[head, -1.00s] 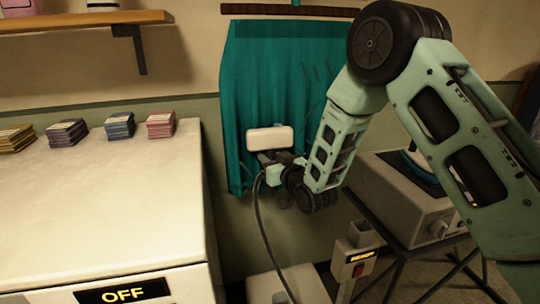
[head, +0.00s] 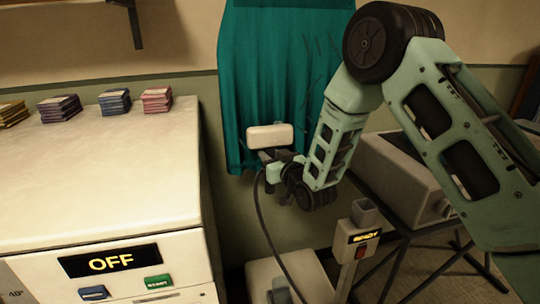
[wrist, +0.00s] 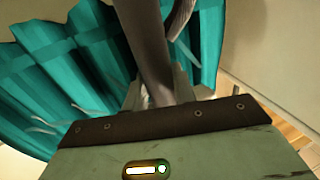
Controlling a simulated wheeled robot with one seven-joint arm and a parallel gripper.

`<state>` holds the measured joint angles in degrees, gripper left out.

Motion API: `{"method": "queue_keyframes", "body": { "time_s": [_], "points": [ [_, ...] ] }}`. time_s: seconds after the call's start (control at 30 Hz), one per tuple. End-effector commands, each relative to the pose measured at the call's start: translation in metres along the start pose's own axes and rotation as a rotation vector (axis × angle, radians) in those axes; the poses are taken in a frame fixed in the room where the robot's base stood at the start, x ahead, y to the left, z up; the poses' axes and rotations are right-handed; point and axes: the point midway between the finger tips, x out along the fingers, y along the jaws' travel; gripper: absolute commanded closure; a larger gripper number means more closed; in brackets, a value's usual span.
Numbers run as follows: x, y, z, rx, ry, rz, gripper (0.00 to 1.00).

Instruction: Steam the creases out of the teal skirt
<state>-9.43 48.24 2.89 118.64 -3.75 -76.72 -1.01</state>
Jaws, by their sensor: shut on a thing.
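The teal skirt (head: 270,75) hangs against the wall. Dark crease lines (head: 322,55) show on its right part. My gripper (head: 277,160) is shut on the steamer head (head: 268,136), a pale block in front of the skirt's lower part; whether it touches the cloth I cannot tell. A dark hose (head: 262,215) runs from the head down to the steamer base (head: 285,275). In the wrist view the skirt (wrist: 55,75) fills the upper left, with pale wisps in front of it, and the grey steamer handle (wrist: 148,45) rises from my gripper.
A white machine (head: 100,185) with an OFF display stands at left, with several folded cloth stacks (head: 115,102) on top. A post with a lit READY display (head: 362,238) stands by the steamer base. A grey box (head: 400,170) on a dark stand is behind my arm.

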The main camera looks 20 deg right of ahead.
Motion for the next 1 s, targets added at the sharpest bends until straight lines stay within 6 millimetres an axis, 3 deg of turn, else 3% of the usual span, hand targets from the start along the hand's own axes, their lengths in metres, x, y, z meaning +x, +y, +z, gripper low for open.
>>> {"method": "queue_keyframes", "body": {
  "time_s": [0.87, 1.0],
  "points": [
    [0.0, 0.0, 0.06, 0.0, 0.003, 0.0, 1.0],
    [-0.008, -0.002, 0.058, 0.0, 0.003, -0.001, 1.0]
  ]
}}
